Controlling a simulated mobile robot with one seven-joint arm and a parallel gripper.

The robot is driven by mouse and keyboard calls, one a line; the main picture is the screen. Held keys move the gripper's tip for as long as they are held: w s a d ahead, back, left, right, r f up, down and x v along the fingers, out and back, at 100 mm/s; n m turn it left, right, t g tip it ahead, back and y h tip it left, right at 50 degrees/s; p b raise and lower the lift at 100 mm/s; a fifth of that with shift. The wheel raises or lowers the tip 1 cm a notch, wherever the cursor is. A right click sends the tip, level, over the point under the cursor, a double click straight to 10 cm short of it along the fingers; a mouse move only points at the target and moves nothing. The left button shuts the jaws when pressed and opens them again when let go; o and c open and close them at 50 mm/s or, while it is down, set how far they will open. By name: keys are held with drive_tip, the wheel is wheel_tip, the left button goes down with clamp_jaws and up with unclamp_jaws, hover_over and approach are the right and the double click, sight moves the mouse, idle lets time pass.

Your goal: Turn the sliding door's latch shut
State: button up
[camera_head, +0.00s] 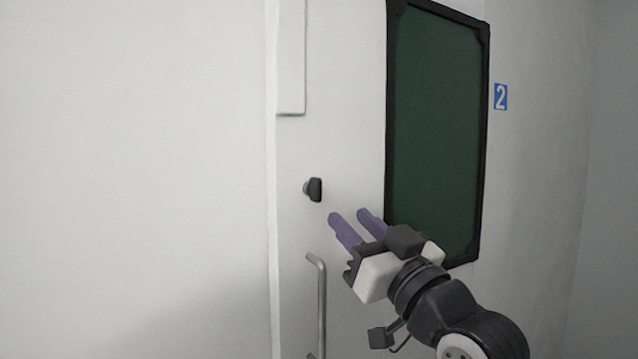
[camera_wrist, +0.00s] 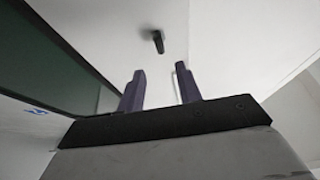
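The latch (camera_head: 315,189) is a small dark knob on the white sliding door (camera_head: 345,140), above a vertical metal handle (camera_head: 320,305). In the wrist view the latch (camera_wrist: 158,41) shows as a dark bar beyond my fingertips, roughly centred between them. My gripper (camera_head: 352,216) is open, with two purple fingers apart and nothing between them. In the head view it is below and to the right of the latch, not touching it. Whether the latch stands locked or unlocked I cannot tell.
A blue sign with a 2 (camera_head: 501,97) is on the wall farther right. A plain white wall (camera_head: 130,150) fills the left.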

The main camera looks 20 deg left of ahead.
sight(320, 188)
drive_tip(key=p+x, duration=0.2)
drive_tip(key=x, duration=0.8)
drive_tip(key=shift+r, duration=0.1)
clamp_jaws()
